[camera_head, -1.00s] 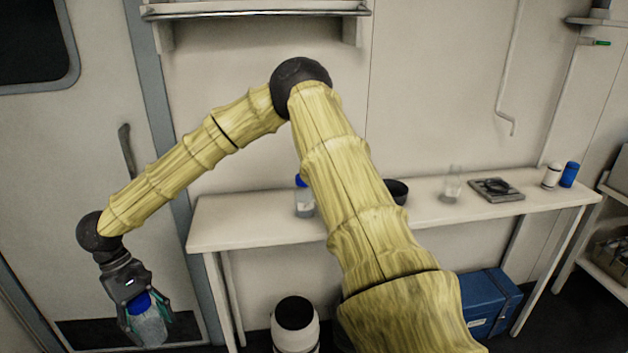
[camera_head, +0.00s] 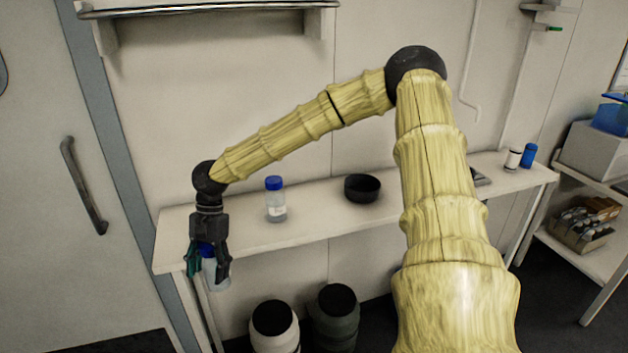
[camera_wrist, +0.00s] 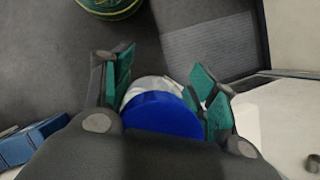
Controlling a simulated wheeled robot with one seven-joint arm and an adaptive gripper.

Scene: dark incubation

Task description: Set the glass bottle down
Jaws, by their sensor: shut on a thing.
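My gripper (camera_head: 208,266) points down and is shut on a glass bottle (camera_head: 217,275) with a blue cap. It holds the bottle roughly upright at the front left edge of the white bench (camera_head: 320,232); I cannot tell for sure whether the bottle touches anything below. In the wrist view the bottle's blue cap (camera_wrist: 161,114) sits between the green finger pads, and most of the bottle body is hidden under the cap. A second blue-capped bottle (camera_head: 276,205) stands on the bench to the right of my gripper.
A black bowl (camera_head: 362,187) stands on the bench. A white container (camera_head: 515,158) and a blue one (camera_head: 529,154) stand at its far right. Two black-lidded bins (camera_head: 274,320) are on the floor below. The bench between the second bottle and the bowl is clear.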

